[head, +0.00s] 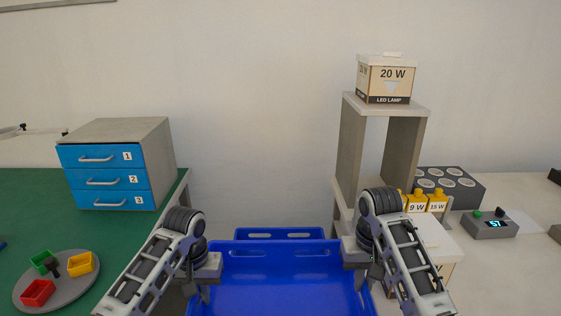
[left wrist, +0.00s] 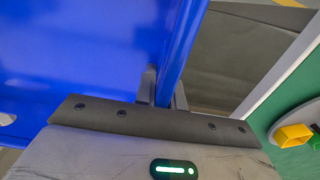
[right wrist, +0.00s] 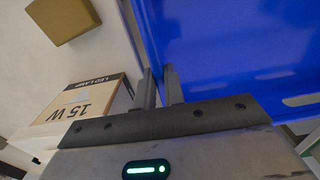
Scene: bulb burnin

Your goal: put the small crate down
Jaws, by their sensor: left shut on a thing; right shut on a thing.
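The blue crate (head: 280,275) is in the low middle of the head view, between my two arms, with its near part cut off by the frame edge. My left gripper (head: 203,292) is shut on its left wall; the left wrist view shows the wall (left wrist: 183,40) between the fingers. My right gripper (head: 366,282) is shut on its right wall; the right wrist view shows that wall (right wrist: 150,35) at the fingers. The crate looks about level. What lies under it is hidden.
Another blue rim with slots (head: 280,233) shows just beyond the crate. A green table (head: 30,215) with a drawer cabinet (head: 115,165) is left.

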